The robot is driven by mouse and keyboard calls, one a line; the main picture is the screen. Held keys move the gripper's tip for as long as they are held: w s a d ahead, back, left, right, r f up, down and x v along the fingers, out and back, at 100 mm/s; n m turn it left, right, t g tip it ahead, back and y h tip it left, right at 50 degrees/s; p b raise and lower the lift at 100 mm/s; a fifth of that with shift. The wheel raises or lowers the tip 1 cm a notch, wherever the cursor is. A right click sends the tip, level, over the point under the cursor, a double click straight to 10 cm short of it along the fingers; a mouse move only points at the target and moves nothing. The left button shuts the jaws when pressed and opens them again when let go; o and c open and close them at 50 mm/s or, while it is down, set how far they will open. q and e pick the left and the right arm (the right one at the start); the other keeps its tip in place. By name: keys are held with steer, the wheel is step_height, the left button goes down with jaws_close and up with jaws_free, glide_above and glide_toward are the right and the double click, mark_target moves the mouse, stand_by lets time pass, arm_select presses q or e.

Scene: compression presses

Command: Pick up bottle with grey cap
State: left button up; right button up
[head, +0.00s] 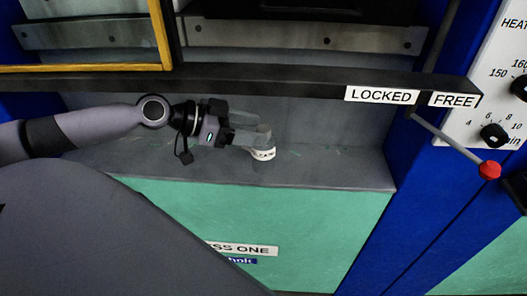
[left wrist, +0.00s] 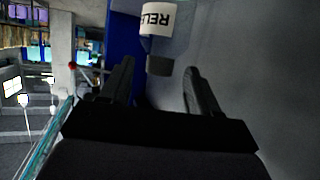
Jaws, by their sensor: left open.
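The bottle (head: 263,154) stands on the grey ledge (head: 340,175) under the press in the head view. It has a white label with dark lettering, and its upper part is largely covered by my fingers there. In the left wrist view the bottle (left wrist: 162,18) shows its label at the top and its dark grey cap (left wrist: 160,65) towards the fingers. My left gripper (head: 250,138) is open, with its fingertips at the bottle's upper part. In the left wrist view the cap appears between the two fingertips; I cannot tell whether they touch it. My right gripper is not in view.
A dark bar with LOCKED and FREE labels (head: 380,95) runs above the ledge. A lever with a red knob (head: 490,170) sticks out at the right. A blue post (head: 400,210) bounds the ledge on the right. The ledge right of the bottle is clear.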

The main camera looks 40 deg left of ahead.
mark_target(271, 138)
arm_select(q)
steer(key=shift+x, duration=1.7)
steer(key=shift+p+x, duration=0.4)
steer(key=shift+x, duration=0.4)
jaws_close()
